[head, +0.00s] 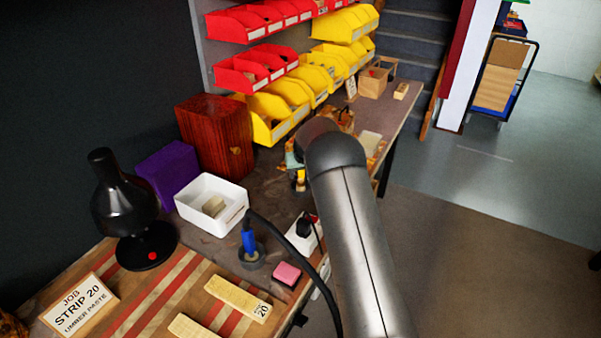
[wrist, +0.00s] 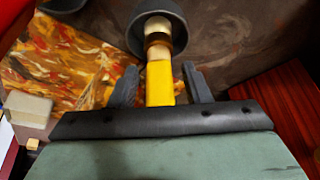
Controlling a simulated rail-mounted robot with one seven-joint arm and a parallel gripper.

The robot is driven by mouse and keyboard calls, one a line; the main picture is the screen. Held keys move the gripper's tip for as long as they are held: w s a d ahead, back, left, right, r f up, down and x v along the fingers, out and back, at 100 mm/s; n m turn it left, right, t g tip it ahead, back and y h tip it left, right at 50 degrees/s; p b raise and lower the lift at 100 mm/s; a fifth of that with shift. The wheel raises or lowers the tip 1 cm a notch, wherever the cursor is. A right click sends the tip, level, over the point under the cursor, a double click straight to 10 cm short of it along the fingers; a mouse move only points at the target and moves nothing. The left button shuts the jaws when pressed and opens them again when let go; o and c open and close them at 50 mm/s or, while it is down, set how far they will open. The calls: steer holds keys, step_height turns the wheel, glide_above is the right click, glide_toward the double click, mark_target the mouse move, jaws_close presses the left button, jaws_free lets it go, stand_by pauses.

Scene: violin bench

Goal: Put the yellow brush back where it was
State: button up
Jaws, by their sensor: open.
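The yellow brush (wrist: 160,82) has its yellow handle towards my gripper in the wrist view. Its pale and dark-banded far end reaches into a round dark holder (wrist: 175,13). My gripper (wrist: 159,70) is open, with one finger on each side of the handle and a visible gap on both sides. In the head view the brush (head: 301,175) shows small beside my arm, below the greenish body of my gripper (head: 293,160); the fingers are too small to make out there. How deep the brush sits in the holder is hidden.
A blue-handled brush (head: 249,238) stands in another dark holder nearby. A white tray (head: 240,206), white power strip (head: 303,240), pink block (head: 287,274) and black lamp (head: 122,205) are on the bench. Yellow bins (head: 270,128) hang behind. A paint-smeared board (wrist: 45,55) lies left in the wrist view.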

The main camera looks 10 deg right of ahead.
steer(key=b+v, duration=0.2)
steer(key=v, duration=1)
steer(key=s+a+r+g, duration=0.1)
steer(key=s+r, duration=0.2)
steer(key=s, duration=0.8)
steer(key=s+r+g, duration=0.1)
steer(key=s+r, duration=0.2)
steer(key=s, duration=0.8)
steer(key=s+f+g, duration=0.1)
steer(key=s+f, duration=0.1)
steer(key=s, duration=1)
steer(key=s+f+g, duration=0.1)
steer(key=s, duration=1.2)
steer(key=shift+a+f+m, duration=0.15)
steer(key=shift+f+m, duration=0.25)
